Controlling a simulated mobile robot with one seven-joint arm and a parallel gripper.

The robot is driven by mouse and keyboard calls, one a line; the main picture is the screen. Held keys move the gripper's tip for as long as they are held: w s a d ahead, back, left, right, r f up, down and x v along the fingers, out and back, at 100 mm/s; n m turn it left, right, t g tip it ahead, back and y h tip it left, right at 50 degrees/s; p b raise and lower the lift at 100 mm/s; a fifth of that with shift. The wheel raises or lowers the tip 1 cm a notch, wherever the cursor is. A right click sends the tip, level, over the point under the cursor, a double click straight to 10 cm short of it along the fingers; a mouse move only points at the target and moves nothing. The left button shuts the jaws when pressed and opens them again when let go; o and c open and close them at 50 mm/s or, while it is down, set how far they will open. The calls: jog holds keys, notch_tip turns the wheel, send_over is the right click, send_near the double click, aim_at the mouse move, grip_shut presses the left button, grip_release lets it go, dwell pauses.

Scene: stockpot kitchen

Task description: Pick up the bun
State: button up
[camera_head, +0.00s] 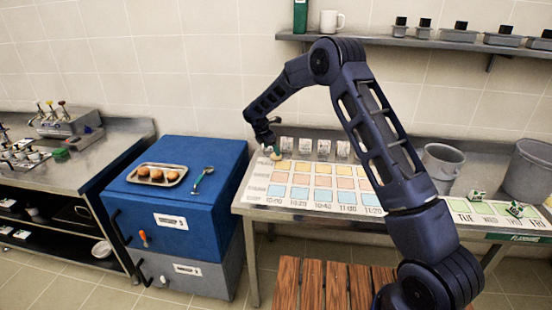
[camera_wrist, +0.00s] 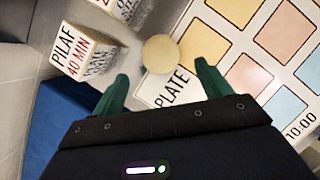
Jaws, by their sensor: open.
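My gripper (camera_head: 271,148) is at the left end of the steel table, to the right of and apart from the tray. In the wrist view my gripper (camera_wrist: 161,84) has its two green fingers spread, with nothing between them. A small round beige thing (camera_wrist: 160,54) lies just beyond the fingertips, by a label reading PLATE. I cannot tell whether it is a bun.
Small labelled blocks (camera_wrist: 83,52), one reading PILAF, stand near my fingers. A grid of coloured squares (camera_head: 320,181) covers the table. A grey bucket (camera_head: 441,165) stands further right.

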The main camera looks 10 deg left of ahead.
aim_at(276, 157)
jog(key=x, duration=0.5)
jog(key=shift+d, duration=0.15)
jog(key=c, duration=1.1)
